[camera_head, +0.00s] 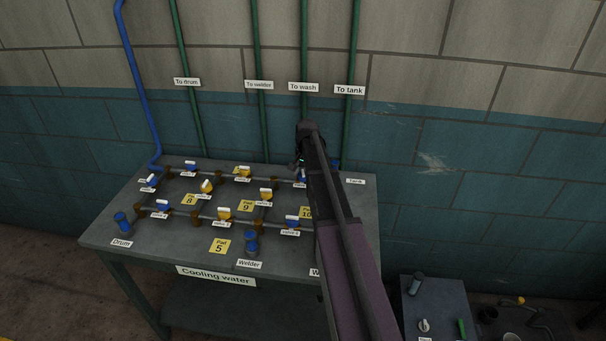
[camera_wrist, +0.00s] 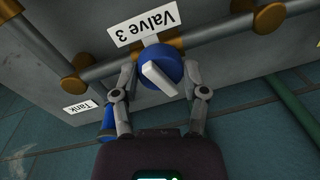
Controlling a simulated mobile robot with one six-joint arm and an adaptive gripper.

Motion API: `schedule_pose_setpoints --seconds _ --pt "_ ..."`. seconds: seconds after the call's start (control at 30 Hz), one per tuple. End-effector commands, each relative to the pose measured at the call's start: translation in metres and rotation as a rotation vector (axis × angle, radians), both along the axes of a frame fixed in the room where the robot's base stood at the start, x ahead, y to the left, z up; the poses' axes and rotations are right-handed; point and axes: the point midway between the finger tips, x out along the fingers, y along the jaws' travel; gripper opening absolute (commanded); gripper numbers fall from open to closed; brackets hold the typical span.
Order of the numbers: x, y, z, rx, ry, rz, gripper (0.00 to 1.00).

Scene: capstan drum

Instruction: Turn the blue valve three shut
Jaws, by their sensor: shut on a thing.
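The blue valve three (camera_wrist: 172,59) shows in the wrist view, with a white bar handle (camera_wrist: 160,80) on top. The handle lies slanted across the pipe line, neither along it nor clearly square to it. Its white label "Valve 3" (camera_wrist: 145,29) appears upside down just above it. My gripper (camera_wrist: 158,77) has one finger on each side of the blue valve and is shut on it. In the head view my gripper (camera_head: 302,160) is at the back right of the table, and my arm hides most of valve three.
The grey table (camera_head: 150,240) carries pipes with several blue and yellow valves, such as a yellow one (camera_head: 224,214). A blue fitting beside the "Tank" label (camera_wrist: 77,106) is close to my left finger. A "To tank" pipe (camera_head: 352,50) rises behind.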

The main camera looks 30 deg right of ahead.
Motion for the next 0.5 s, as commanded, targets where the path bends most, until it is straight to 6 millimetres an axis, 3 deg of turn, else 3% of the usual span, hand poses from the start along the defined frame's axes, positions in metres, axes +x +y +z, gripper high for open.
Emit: schedule_pose_setpoints --seconds 0.5 --pt "-0.0022 0.0009 -0.0005 0.001 0.004 -0.299 0.09"
